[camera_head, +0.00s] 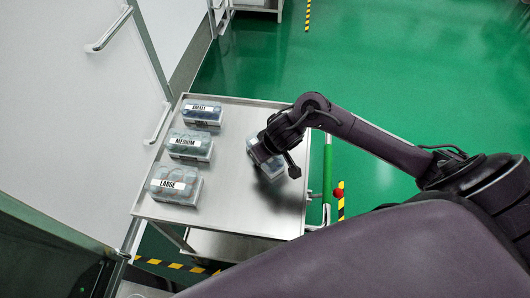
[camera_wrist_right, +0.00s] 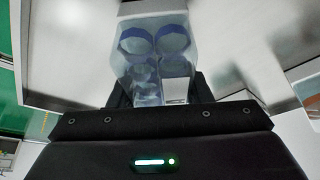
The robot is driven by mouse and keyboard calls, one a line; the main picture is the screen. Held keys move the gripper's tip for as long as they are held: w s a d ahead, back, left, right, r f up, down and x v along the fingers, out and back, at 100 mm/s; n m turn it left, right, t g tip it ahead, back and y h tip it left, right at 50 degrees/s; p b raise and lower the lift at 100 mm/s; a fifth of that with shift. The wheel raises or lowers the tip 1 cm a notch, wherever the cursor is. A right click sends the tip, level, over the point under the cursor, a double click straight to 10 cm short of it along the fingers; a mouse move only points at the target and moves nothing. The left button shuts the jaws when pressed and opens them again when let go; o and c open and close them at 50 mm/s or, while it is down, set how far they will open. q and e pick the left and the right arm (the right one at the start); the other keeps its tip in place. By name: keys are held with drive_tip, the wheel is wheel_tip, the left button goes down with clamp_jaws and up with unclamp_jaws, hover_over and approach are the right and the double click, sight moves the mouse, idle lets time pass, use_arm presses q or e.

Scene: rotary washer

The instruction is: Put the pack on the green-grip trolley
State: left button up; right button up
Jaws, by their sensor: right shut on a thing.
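A clear pack (camera_head: 270,172) with blue-capped items is in my right gripper (camera_head: 272,159), over the right part of a steel trolley top (camera_head: 240,190). I cannot tell whether it touches the top. The trolley has a green grip (camera_head: 327,170) on its right side. In the right wrist view the pack (camera_wrist_right: 153,62) sits between the jaws, its lower end hidden. Three labelled packs stand in a column on the trolley's left: SMALL (camera_head: 202,115), MEDIUM (camera_head: 189,145) and LARGE (camera_head: 176,185). My left gripper is out of view.
A red knob (camera_head: 338,193) is beside the green grip. White panels with handles (camera_head: 109,30) stand left of the trolley. The middle of the trolley top is bare. Green floor (camera_head: 390,60) lies open behind, with yellow-black tape (camera_head: 307,15).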

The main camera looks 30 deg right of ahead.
drive_tip(key=o, duration=0.6)
drive_tip(key=shift+f, duration=0.15)
drive_tip(key=o, duration=0.4)
drive_tip(key=shift+o, duration=0.2)
drive_tip(key=p+v, duration=0.5)
drive_tip(key=v, duration=0.6)
drive_tip(key=shift+w+r, duration=0.15)
drive_tip(key=shift+r, duration=0.1)
drive_tip(key=shift+s+r, duration=0.25)
drive_tip(key=shift+r, duration=0.2)
drive_tip(key=shift+s+f, duration=0.1)
